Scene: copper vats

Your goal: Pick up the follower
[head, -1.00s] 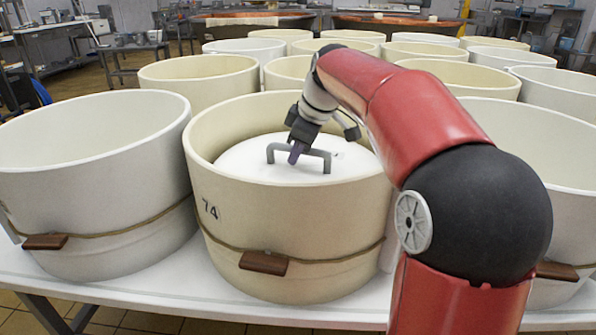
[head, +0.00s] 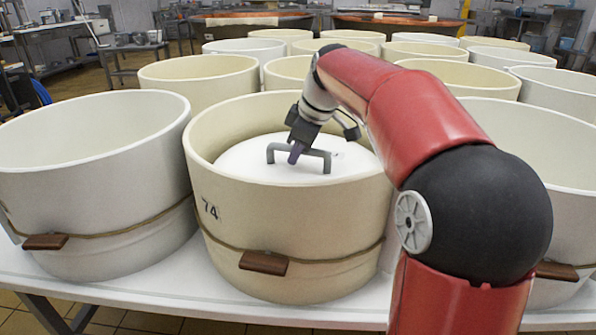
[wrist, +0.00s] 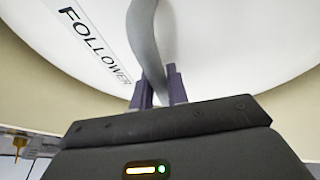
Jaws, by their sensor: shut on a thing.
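The follower (head: 240,158) is a white round disc with a grey bar handle (head: 313,154), lying inside the cream mould marked 74 (head: 225,215). In the wrist view, the white follower (wrist: 225,45) carries a label reading FOLLOWER, and its grey handle (wrist: 146,40) runs down between my fingers. My gripper (head: 295,156) is shut on the handle of the follower. It also shows in the wrist view (wrist: 160,88), with its purple fingers on both sides of the handle. The follower sits below the mould's rim, and its lower edge is hidden by the front wall.
A wide empty-looking mould (head: 90,180) stands close on the left, and another (head: 540,140) on the right, partly behind my arm. Several more moulds stand in rows behind. All stand on a white table (head: 150,290). The mould's wall surrounds the follower closely.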

